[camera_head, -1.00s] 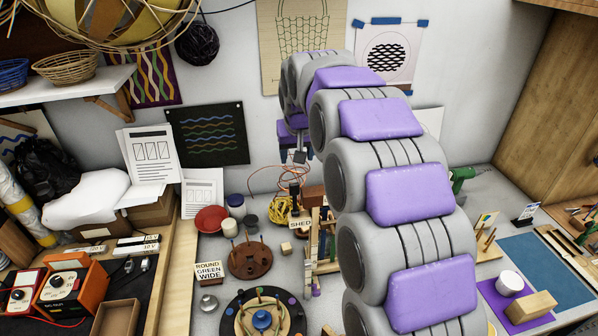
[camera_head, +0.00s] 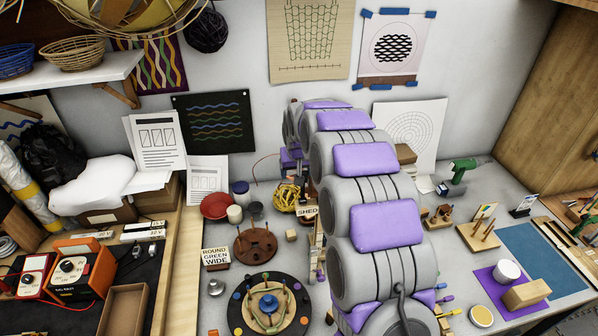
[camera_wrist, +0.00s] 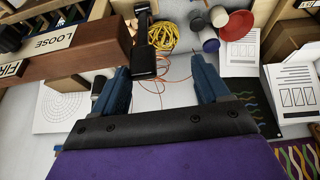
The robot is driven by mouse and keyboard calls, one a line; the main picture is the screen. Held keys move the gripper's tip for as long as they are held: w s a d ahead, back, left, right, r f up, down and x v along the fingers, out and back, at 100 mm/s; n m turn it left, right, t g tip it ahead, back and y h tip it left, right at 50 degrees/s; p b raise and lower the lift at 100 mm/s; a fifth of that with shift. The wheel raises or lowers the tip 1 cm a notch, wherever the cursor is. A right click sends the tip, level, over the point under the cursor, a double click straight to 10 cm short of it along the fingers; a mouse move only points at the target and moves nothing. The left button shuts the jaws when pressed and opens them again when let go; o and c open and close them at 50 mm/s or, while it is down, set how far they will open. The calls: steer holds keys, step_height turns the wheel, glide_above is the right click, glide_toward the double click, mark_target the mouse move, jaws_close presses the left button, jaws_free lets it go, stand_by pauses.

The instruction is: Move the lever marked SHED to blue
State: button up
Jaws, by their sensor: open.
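The SHED label (camera_head: 307,211) stands on the bench left of my arm in the head view. The lever it marks cannot be made out there, with my arm over much of that area. In the wrist view a black lever-like bar (camera_wrist: 144,50) with a wide end stands ahead of my gripper (camera_wrist: 160,75), roughly in line with the gap between its two blue fingers. The fingers are apart and nothing is held. No SHED mark or blue mark for the lever is readable in the wrist view. The fingertips are hidden in the head view.
A brown wooden block with a LOOSE label (camera_wrist: 52,42) is close to the left finger in the wrist view. Yellow cord (camera_head: 286,196) and a red bowl (camera_head: 215,206) are near the SHED label. A round peg board (camera_head: 268,305) stands in front.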

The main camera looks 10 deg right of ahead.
mark_target(307, 172)
steer(key=shift+d+f, duration=0.2)
steer(key=shift+f, duration=0.5)
steer(key=shift+w+d+f, duration=0.15)
steer(key=shift+d, duration=0.4)
steer(key=shift+w+d+f, duration=0.1)
steer(key=shift+d, duration=0.45)
steer(key=shift+o, duration=0.2)
steer(key=shift+d+r, duration=0.1)
steer(key=shift+d, duration=0.2)
steer(key=shift+a, duration=0.9)
steer(key=c, duration=0.7)
steer(key=shift+d, duration=0.4)
steer(key=c, duration=0.3)
jaws_close()
steer(key=shift+a, duration=0.2)
